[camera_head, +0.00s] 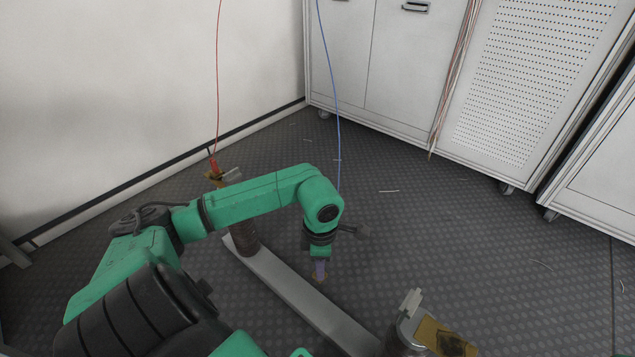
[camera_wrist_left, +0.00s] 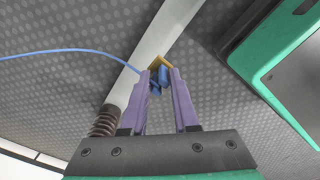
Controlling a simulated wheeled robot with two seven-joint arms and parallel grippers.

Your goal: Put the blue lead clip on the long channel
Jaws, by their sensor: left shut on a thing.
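The long channel (camera_head: 290,288) is a pale grey bar lying diagonally on the floor in the head view. It also shows in the left wrist view (camera_wrist_left: 165,35), running behind the fingers. My left gripper (camera_head: 319,269) is above and beside the channel's middle, pointing down. Its purple fingers are shut on the blue lead clip (camera_wrist_left: 164,74), which has a brass jaw beyond the fingertips. The clip's blue lead (camera_head: 334,90) hangs from above and also shows in the left wrist view (camera_wrist_left: 70,50). Contact between clip and channel cannot be told. My right gripper is not in view.
A brown ribbed insulator (camera_head: 245,243) stands at the channel's far end. A red clip (camera_head: 213,166) on a red lead is near it. A metal terminal with a yellowish plate (camera_head: 447,338) is at the lower right.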

